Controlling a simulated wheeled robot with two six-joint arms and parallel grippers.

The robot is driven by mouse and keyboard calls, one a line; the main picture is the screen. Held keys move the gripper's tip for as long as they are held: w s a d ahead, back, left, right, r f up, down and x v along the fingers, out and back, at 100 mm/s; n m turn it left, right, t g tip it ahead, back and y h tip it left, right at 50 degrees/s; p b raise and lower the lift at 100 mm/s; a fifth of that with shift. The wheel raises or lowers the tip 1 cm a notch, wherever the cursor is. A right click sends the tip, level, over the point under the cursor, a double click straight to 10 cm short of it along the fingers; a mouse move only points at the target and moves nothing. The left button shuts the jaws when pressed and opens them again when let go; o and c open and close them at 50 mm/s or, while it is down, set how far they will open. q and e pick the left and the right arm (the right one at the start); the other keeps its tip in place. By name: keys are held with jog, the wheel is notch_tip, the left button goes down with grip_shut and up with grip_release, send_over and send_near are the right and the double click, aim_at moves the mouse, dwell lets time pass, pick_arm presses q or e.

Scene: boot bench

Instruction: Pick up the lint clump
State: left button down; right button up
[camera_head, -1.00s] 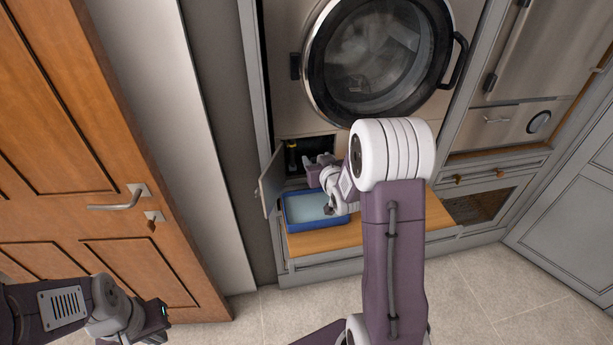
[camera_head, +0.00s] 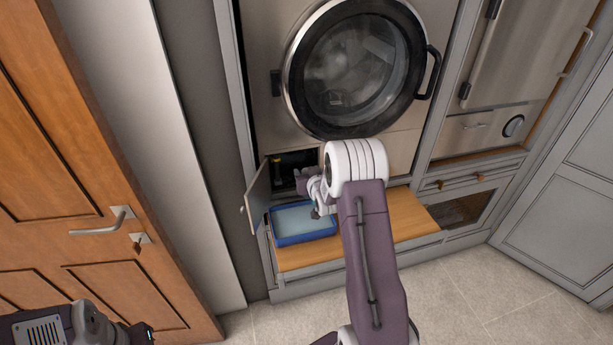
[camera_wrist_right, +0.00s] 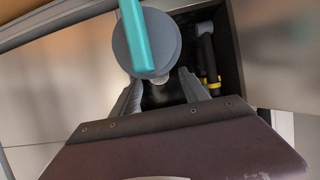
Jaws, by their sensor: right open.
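My right gripper (camera_head: 302,182) is at the mouth of the small open compartment (camera_head: 290,166) below the washer door. In the right wrist view, its two fingers (camera_wrist_right: 160,85) are apart. A dim greyish patch shows in the dark space between them, too unclear to name as the lint clump. A grey round disc (camera_wrist_right: 160,58) with a teal bar (camera_wrist_right: 135,35) appears just beyond the fingertips; I cannot tell whether they touch. The lint clump is not clearly visible in either view. My left gripper (camera_head: 140,335) is at the lower left edge, mostly cut off.
A blue tray (camera_head: 304,237) stands on the wooden shelf (camera_head: 405,217) below the compartment. The small flap (camera_head: 257,199) hangs open at its left. A black hose with a yellow band (camera_wrist_right: 207,60) is inside the compartment. The shelf's right part is clear.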

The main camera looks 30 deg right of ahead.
jog(key=shift+x, duration=0.75)
jog(key=shift+a, duration=0.1)
grip_shut()
jog(key=shift+r, duration=0.1)
